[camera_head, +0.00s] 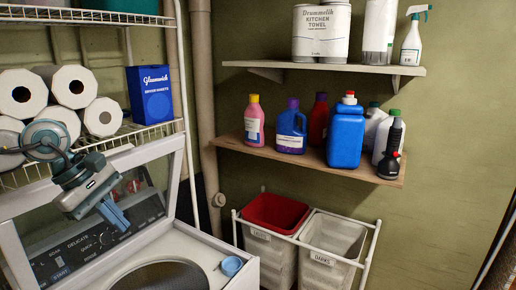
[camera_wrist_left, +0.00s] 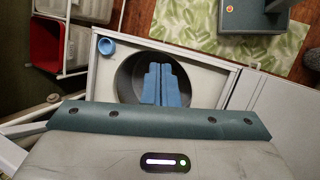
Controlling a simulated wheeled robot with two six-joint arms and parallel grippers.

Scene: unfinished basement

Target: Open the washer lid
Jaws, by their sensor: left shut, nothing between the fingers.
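The washer (camera_head: 215,262) is at the lower left of the head view, with its round drum opening (camera_head: 160,275) uncovered. Its lid (camera_head: 178,165), a white frame around a clear window, stands raised and tilted up at the back. The control panel (camera_head: 100,240) with dials shows through or below the window. My left gripper (camera_head: 122,222) is in front of the lid, shut and empty, its blue fingers pointing down. In the left wrist view the fingers (camera_wrist_left: 162,85) show in front of the drum opening. My right gripper is not in view.
A blue cup (camera_head: 231,266) stands on the washer's corner. Laundry bins (camera_head: 335,240) and a red basket (camera_head: 275,213) are to the right. A wooden shelf (camera_head: 300,155) with several bottles is above them. A wire rack (camera_head: 130,137) with paper rolls hangs behind the lid.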

